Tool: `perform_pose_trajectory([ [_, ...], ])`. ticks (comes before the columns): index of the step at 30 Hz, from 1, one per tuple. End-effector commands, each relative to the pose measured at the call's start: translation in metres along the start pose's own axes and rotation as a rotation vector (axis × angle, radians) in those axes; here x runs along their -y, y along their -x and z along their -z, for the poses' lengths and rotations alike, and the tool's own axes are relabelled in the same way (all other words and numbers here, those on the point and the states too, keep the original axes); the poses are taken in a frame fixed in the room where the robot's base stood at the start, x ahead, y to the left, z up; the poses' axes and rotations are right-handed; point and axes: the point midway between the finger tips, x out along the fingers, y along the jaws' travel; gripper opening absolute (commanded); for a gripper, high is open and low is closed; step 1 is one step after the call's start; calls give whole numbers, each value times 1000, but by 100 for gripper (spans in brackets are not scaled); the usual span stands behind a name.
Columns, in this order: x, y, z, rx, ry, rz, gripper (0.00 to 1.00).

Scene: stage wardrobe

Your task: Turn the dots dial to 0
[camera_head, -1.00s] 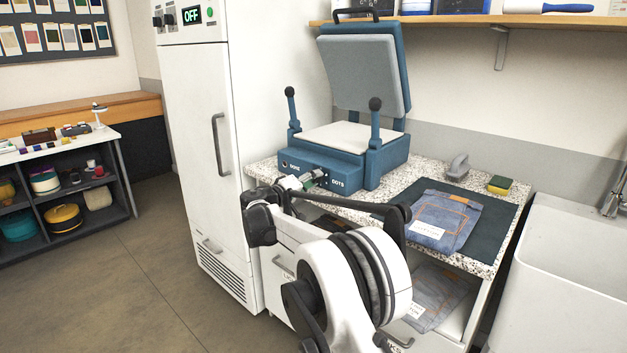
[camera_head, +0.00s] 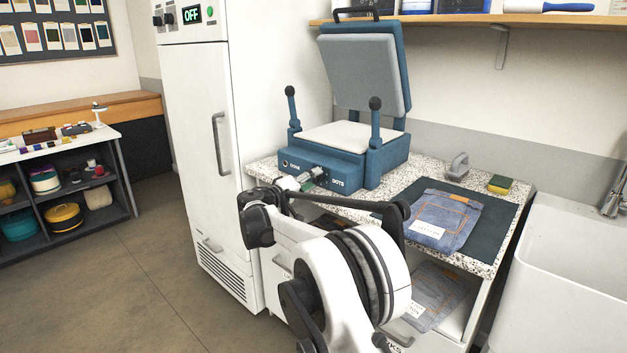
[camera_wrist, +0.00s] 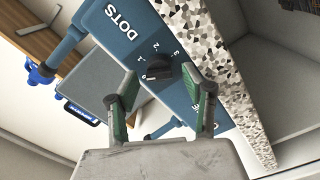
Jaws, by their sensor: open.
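The dots dial (camera_wrist: 163,74) is a black knob on the blue front panel of the heat press, with a white DOTS label and the marks 0 to 3 around it in the wrist view. The dial lies between the two green-padded fingertips of my gripper (camera_wrist: 161,80). My gripper is open, and I cannot tell whether either pad touches the knob. Which mark the knob points at is not clear. In the head view my gripper (camera_head: 304,183) is at the press front (camera_head: 338,172), and its fingers largely hide the dial.
A second knob (camera_head: 285,163) sits at the panel's left end. The press lid (camera_head: 364,75) stands raised. Folded jeans (camera_head: 447,215) lie on a dark mat to the right. A tall white cabinet (camera_head: 190,110) stands close on the left, and a sink (camera_head: 570,260) on the right.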

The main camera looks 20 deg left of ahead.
Motion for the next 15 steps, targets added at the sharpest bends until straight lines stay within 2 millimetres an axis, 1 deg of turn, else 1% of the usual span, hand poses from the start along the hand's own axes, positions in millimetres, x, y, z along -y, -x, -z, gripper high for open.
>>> perform_pose_trajectory([
  [9, 0, 61, 1, -3, 0, 2, 45],
  [15, 0, 93, 1, -2, 0, 1, 45],
])
